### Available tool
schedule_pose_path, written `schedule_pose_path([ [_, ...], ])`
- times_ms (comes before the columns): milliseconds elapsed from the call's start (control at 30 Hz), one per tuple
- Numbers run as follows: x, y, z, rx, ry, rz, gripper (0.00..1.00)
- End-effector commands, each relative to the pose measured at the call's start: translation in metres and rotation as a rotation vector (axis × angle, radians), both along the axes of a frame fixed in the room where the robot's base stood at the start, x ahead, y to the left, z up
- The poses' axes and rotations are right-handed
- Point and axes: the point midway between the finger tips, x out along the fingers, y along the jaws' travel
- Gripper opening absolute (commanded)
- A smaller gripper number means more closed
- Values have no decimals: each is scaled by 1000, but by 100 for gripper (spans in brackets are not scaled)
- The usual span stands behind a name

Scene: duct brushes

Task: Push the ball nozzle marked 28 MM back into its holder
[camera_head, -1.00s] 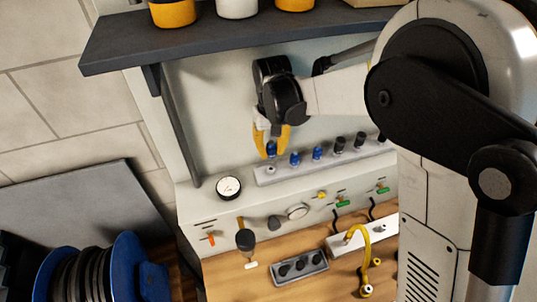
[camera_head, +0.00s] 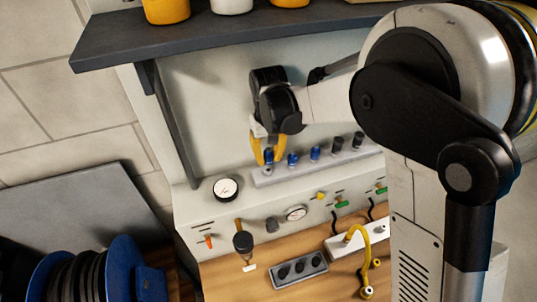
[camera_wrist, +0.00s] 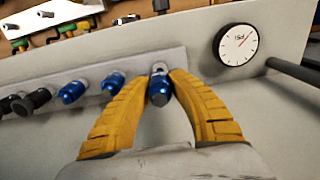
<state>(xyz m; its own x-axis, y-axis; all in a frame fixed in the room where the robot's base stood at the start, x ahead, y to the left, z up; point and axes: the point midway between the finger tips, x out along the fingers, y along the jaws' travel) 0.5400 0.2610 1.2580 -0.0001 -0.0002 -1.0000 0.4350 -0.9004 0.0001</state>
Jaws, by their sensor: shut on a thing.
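My gripper (camera_head: 268,161) is at the left end of a pale holder rail (camera_head: 263,180), with its yellow fingers pointing down. It is shut on a blue ball nozzle (camera_head: 268,156), which stands roughly upright. In the wrist view the nozzle (camera_wrist: 159,90) sits between the two fingertips (camera_wrist: 160,84), with a metal end showing beyond the blue part. The nozzle is over or in the leftmost place of the rail; I cannot tell if it is fully seated. No 28 MM marking is readable.
Two more blue nozzles (camera_head: 293,159) (camera_head: 315,153) and dark nozzles (camera_head: 337,145) stand along the rail to the right. A round gauge (camera_head: 225,189) is on the panel at lower left. A dark shelf (camera_head: 215,38) with jars hangs above. Below is a wooden bench (camera_head: 235,280) with a yellow hose (camera_head: 362,250).

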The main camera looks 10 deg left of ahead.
Motion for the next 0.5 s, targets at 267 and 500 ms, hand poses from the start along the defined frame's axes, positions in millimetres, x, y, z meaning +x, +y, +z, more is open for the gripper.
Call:
schedule_pose_path([
  [267,0,0,-24,0,0,0,0],
  [500,0,0,-26,0,0,0,0],
])
